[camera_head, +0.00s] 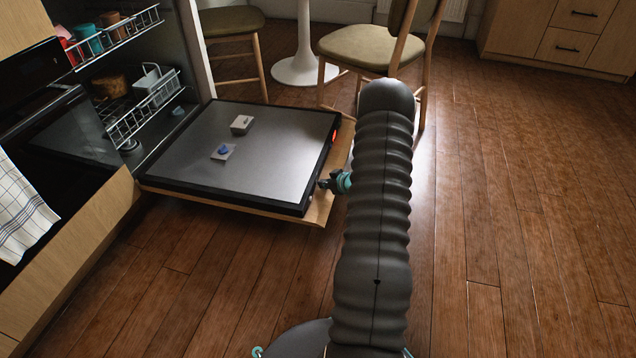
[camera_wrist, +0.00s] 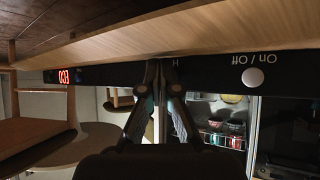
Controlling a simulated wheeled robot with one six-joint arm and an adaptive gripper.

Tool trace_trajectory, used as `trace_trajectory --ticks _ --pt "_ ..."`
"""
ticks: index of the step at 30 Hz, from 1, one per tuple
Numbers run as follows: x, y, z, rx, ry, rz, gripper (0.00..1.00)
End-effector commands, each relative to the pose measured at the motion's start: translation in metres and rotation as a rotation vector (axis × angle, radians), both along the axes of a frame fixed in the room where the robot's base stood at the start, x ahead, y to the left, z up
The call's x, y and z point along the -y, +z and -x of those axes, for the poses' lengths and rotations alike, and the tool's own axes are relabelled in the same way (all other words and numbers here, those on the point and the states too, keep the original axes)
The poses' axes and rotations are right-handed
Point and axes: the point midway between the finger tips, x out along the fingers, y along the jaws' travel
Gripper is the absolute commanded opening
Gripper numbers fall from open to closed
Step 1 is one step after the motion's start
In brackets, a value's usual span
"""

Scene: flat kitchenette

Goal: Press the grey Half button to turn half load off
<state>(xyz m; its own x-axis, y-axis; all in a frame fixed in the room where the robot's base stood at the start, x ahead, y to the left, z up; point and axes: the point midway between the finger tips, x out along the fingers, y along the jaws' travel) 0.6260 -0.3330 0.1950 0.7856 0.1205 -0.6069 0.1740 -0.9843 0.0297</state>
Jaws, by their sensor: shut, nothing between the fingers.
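The open dishwasher door (camera_head: 255,160) lies flat, with a black control strip (camera_head: 322,165) along its right edge. In the wrist view the strip (camera_wrist: 215,75) shows upside down, with a red display (camera_wrist: 63,76) at left and a white round On / Off button (camera_wrist: 253,78) at right. Part of a label starting with "H" shows above my fingertips. The grey Half button is not visible; my fingers cover that part of the strip. My gripper (camera_wrist: 160,64) is shut and empty, its tips at the strip beside the "H"; I cannot tell whether they touch. It also shows in the head view (camera_head: 324,184).
On the door lie a white box (camera_head: 241,124) and a blue-topped piece (camera_head: 223,151). Racks with cups (camera_head: 88,40) stand in the dishwasher at left. A chair (camera_head: 375,48) and a white table base (camera_head: 305,70) stand behind. The wooden floor at right is clear.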

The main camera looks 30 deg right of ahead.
Motion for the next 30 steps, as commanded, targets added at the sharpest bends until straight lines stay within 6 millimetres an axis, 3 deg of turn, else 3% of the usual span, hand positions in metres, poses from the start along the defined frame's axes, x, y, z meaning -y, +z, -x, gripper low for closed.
trace_trajectory --ticks 14,30 --pt "-0.001 0.000 -0.001 0.000 0.000 0.000 0.00" --pt "0.010 0.001 0.012 0.001 0.000 0.000 0.00"
